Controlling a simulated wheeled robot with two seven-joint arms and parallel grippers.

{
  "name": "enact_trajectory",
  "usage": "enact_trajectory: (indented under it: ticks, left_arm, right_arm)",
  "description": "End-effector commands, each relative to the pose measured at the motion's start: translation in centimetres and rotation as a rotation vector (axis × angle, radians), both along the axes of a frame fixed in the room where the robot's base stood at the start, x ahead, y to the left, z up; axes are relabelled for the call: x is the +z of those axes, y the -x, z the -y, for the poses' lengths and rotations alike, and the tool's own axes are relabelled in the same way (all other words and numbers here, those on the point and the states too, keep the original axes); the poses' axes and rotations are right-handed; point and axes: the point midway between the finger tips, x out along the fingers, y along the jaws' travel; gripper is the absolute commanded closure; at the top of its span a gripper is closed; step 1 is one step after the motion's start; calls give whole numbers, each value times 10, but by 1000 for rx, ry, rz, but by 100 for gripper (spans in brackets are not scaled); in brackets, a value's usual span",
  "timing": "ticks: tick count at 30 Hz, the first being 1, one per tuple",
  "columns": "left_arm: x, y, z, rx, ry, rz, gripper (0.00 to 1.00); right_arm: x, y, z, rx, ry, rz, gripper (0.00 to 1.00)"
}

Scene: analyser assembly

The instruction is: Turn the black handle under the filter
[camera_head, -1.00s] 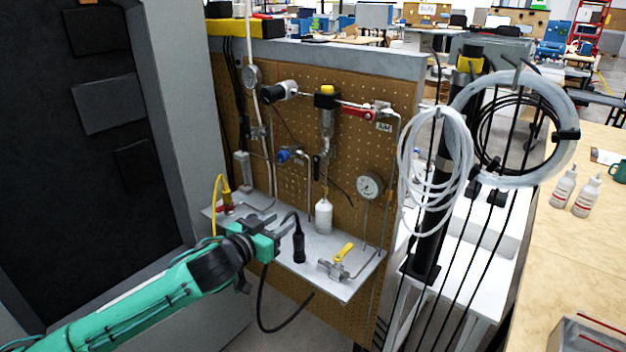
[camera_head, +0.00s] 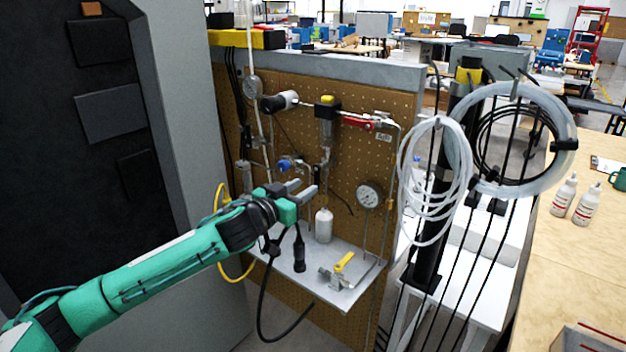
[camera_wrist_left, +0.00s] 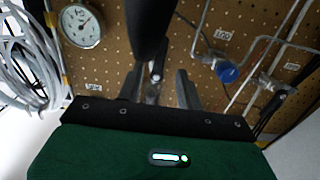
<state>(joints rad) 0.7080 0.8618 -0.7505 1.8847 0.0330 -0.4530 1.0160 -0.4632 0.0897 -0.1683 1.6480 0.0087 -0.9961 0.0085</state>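The filter (camera_head: 327,130) is a grey metal body under a black block with a yellow top on the pegboard. The black handle (camera_head: 317,174) hangs below it, partly hidden by my left gripper. My left gripper (camera_head: 306,189) is open in front of the pegboard, its fingers pointing at the handle. In the left wrist view, the dark handle (camera_wrist_left: 152,28) looms large at the top middle. The two fingers (camera_wrist_left: 158,90) stand apart, one on either side of a small metal fitting at the handle's narrow end. I cannot tell whether they touch the handle. My right gripper is not in view.
A white bottle (camera_head: 323,225) stands below the gripper on the metal shelf (camera_head: 325,262). A blue knob (camera_head: 284,164) is close left, and a round gauge (camera_head: 369,195) is to the right. A yellow-handled valve (camera_head: 343,262) and a black cable connector (camera_head: 299,250) sit lower.

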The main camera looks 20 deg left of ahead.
Motion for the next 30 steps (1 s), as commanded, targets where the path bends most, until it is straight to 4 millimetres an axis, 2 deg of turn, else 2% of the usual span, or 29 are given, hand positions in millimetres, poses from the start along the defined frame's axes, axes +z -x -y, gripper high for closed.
enact_trajectory:
  ticks: [3, 9, 21, 23, 27, 30]
  left_arm:
    - [2, -19, 7, 1, 1, 1, 64]
    - [1, -40, 14, 1, 0, 0, 64]
    - [0, -47, 17, 1, 0, -1, 64]
    - [0, -47, 17, 1, 0, -1, 73]
    - [0, -46, 17, 1, 0, -1, 100]
    - [0, -46, 16, 1, 0, -1, 100]
  right_arm:
    - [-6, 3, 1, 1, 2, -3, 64]
    - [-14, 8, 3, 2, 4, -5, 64]
    - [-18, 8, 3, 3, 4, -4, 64]
    - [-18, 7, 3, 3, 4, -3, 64]
    - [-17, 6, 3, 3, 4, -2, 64]
    - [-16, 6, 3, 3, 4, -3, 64]
